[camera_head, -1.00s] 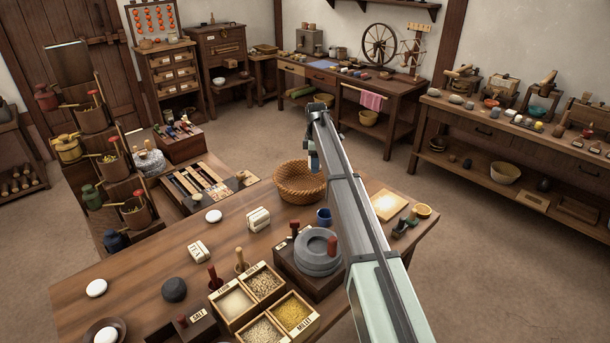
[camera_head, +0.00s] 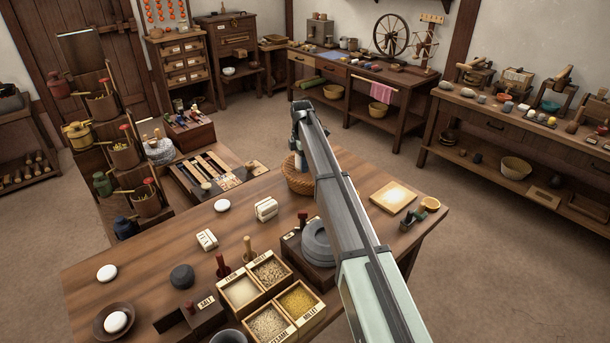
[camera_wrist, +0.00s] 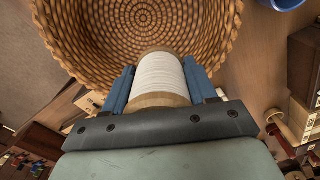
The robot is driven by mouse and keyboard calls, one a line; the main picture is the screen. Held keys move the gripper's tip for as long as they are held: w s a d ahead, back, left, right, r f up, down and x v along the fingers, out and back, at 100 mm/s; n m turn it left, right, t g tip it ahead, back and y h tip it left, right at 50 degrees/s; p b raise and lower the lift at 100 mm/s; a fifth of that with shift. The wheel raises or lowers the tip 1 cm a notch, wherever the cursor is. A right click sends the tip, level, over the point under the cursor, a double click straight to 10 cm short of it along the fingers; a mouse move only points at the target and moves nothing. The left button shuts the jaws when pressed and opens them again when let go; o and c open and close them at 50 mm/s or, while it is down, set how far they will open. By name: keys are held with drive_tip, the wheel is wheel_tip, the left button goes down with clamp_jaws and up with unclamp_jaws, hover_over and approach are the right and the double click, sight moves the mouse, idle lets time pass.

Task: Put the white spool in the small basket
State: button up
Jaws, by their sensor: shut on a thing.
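The white spool (camera_wrist: 160,76), with wooden ends, is between the blue fingers of my gripper (camera_wrist: 162,82) in the wrist view. My gripper is shut on it. The woven basket (camera_wrist: 75,30) lies beyond the spool, its round bottom and inner wall in sight. The spool overlaps the basket's opening in this view; I cannot tell its height above the bottom. In the head view the basket (camera_head: 297,183) stands on the table, partly hidden by my arm. My gripper (camera_head: 297,145) is above it there, and the spool is not clearly seen.
A blue cup (camera_wrist: 283,3) is near the basket. Other baskets (camera_head: 379,112) sit under the far benches.

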drive_tip(key=shift+f, duration=4.1)
drive_tip(key=shift+f, duration=0.15)
drive_tip(key=o, duration=0.8)
wheel_tip(320, 180, up, 12)
drive_tip(key=shift+r, duration=0.2)
